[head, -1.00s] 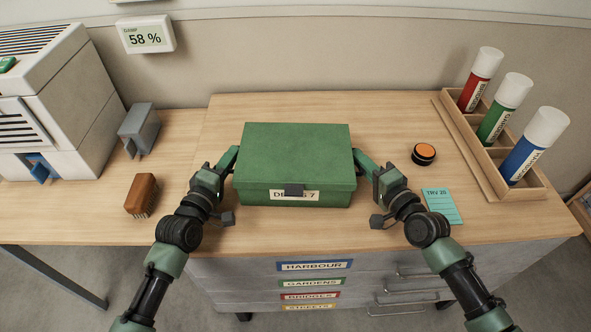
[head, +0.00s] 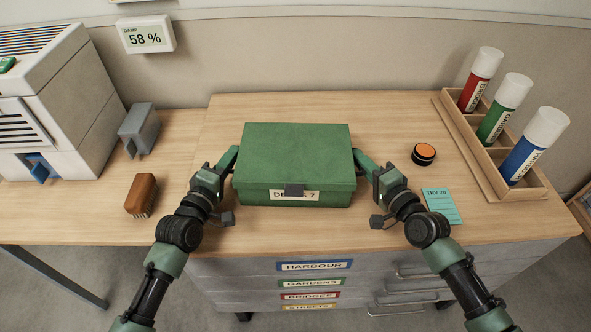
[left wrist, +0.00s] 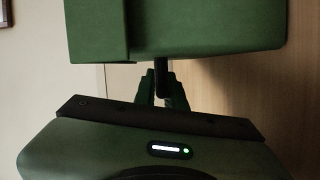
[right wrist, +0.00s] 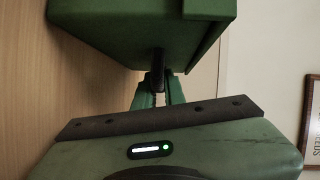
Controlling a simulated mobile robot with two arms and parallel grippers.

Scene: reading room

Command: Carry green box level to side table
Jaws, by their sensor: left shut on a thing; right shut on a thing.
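The green box (head: 295,150) has a lid, a dark front clasp and a label partly covered by the clasp. In the head view it looks level, on or just above the wooden desk (head: 400,215); I cannot tell which. My left gripper (head: 230,162) is shut at its left side and my right gripper (head: 363,162) is shut at its right side. The box (left wrist: 190,30) fills the top of the left wrist view, with the fingers meeting a dark handle (left wrist: 161,75) on it. The right wrist view shows the same on the other side, with a dark handle (right wrist: 157,70).
A wooden rack (head: 480,150) with red, green and blue tubes stands at the right, near an orange button (head: 424,153) and a teal note (head: 441,205). A brown brush (head: 142,195), a grey holder (head: 139,130) and a white machine (head: 60,110) are at the left.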

